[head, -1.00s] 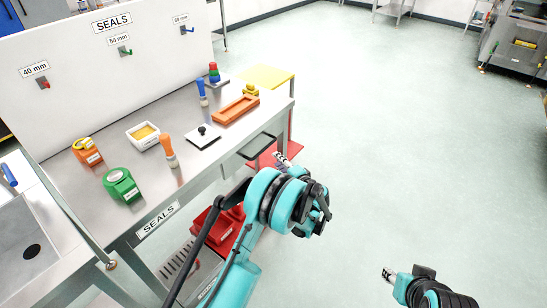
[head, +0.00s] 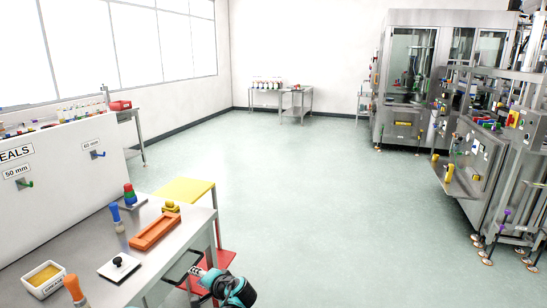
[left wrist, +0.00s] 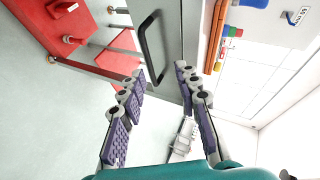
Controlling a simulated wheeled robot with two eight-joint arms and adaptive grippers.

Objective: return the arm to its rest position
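My left gripper (head: 197,272) shows low in the head view, beside the front of the steel seals bench (head: 75,245). Only its end and the teal wrist show; the rest of the arm is below the picture. In the left wrist view the gripper (left wrist: 158,76) has its two purple-padded fingers spread apart with nothing between the pads. A dark bar handle (left wrist: 149,48) on the bench shows beyond the fingertips; I cannot tell how far off it is. My right gripper is out of view.
The bench holds an orange tray (head: 155,231), a black-knobbed plate (head: 119,267) and a white bin (head: 43,280). A yellow-topped stand (head: 187,190) with a red lower shelf stands at its end. Open floor (head: 320,210) lies to the right, with machines (head: 480,160) beyond.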

